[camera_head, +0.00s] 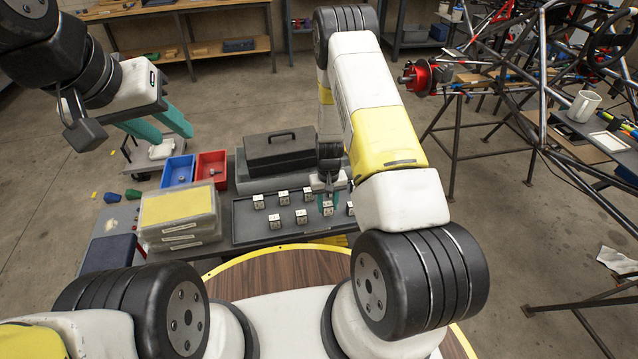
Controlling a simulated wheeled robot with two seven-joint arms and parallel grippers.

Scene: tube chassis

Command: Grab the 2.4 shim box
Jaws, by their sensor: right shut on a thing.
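Several small white shim boxes stand in two rows on a dark tray (243,232) at the centre of the view. Their labels are too small to read, so I cannot tell which is marked 2.4. My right gripper (328,205) points down over the right part of the tray and is shut on one shim box (328,209). I cannot tell whether that box touches the tray. Other shim boxes (275,222) stand to its left, and one (350,208) is just to its right, partly hidden. My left gripper (172,130) is open and empty, raised at the upper left, away from the tray.
A black toolbox (284,152) stands behind the tray. Stacked clear cases (178,215) with a yellow top are to the left, near a blue bin (178,171) and a red bin (211,167). A tube chassis (540,80) with a white mug (583,106) stands at the right.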

